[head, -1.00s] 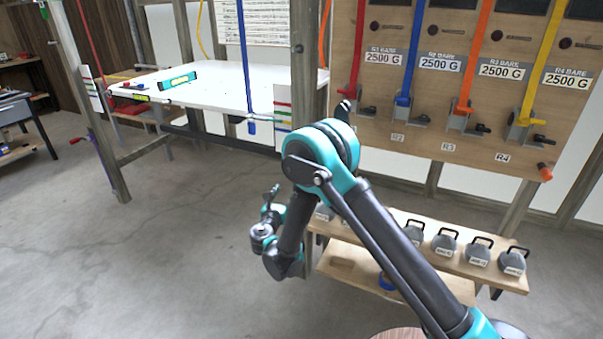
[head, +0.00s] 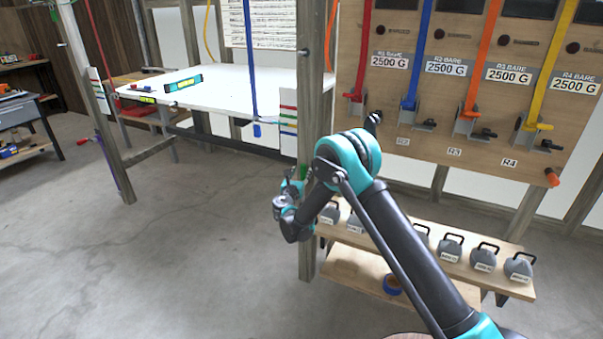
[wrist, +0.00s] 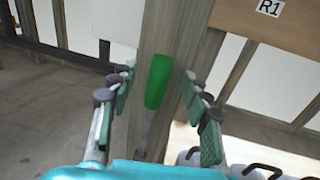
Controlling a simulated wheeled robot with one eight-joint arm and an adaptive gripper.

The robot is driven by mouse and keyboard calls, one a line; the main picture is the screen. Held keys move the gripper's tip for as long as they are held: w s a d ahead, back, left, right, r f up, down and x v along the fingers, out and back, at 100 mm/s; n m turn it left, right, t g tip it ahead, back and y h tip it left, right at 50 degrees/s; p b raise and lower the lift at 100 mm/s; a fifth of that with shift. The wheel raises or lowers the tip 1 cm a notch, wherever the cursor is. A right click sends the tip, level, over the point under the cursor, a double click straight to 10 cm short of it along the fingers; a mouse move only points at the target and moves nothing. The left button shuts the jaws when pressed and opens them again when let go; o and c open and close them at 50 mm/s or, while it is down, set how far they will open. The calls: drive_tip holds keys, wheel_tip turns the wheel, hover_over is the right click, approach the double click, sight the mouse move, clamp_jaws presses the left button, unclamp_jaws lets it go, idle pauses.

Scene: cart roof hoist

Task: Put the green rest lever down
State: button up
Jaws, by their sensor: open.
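The green rest lever (wrist: 158,82) shows in the wrist view in front of a wooden post (wrist: 182,45). Its green grip points up, and a thin grey shaft runs down below it. In the head view only a small green patch of the lever (head: 304,172) shows at the post, beside my arm. My gripper (wrist: 157,88) is open, with one finger pair on each side of the grip in the wrist view. Gaps show on both sides, and how deep the grip sits between the fingers is unclear. In the head view my gripper (head: 288,188) is just left of the post.
A low wooden shelf (head: 470,262) with several grey kettlebell weights stands right of the post. A board (head: 350,130) with coloured straps and cleats hangs above it. A white panel (head: 215,100) is behind, to the left. Open concrete floor (head: 180,260) lies at left.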

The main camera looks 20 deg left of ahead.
drive_tip(key=shift+w, duration=0.45)
clamp_jaws()
